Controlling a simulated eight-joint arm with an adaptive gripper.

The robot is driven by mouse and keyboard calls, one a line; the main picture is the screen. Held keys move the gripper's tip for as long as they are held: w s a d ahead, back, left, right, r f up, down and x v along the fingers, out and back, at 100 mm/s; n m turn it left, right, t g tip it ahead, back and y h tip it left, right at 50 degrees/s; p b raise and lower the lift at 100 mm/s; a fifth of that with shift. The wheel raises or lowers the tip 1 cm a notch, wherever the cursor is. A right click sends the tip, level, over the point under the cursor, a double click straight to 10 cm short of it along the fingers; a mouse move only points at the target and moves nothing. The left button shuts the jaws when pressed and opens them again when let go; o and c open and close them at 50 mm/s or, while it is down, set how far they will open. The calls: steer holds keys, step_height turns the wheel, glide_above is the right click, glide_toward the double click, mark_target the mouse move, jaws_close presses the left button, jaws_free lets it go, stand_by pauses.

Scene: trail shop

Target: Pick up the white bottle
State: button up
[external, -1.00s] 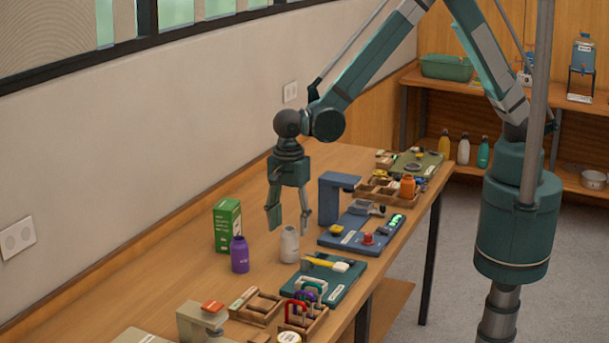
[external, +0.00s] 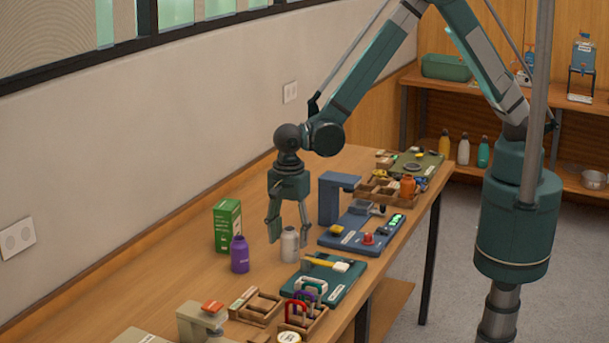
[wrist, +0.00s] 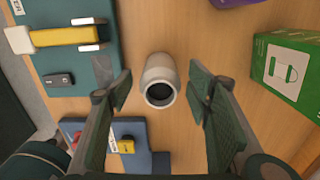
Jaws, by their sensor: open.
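The white bottle (external: 290,246) stands upright on the wooden table, just right of a purple bottle (external: 239,255). In the wrist view the white bottle (wrist: 160,80) shows its dark open mouth and lies between my fingers. My gripper (external: 288,237) points down at the bottle and is open, with one finger on each side of it. In the wrist view my gripper (wrist: 160,88) has a clear gap between each finger and the bottle. No contact shows.
A green box (external: 228,226) stands behind the purple bottle. A teal mat (external: 322,283) with a yellow-handled tool lies in front of the white bottle. A blue stand (external: 332,200) is at its right. Wooden trays (external: 258,308) are nearer the camera.

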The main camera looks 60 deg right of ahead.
steer(key=shift+f, duration=1.35)
steer(key=c, duration=1)
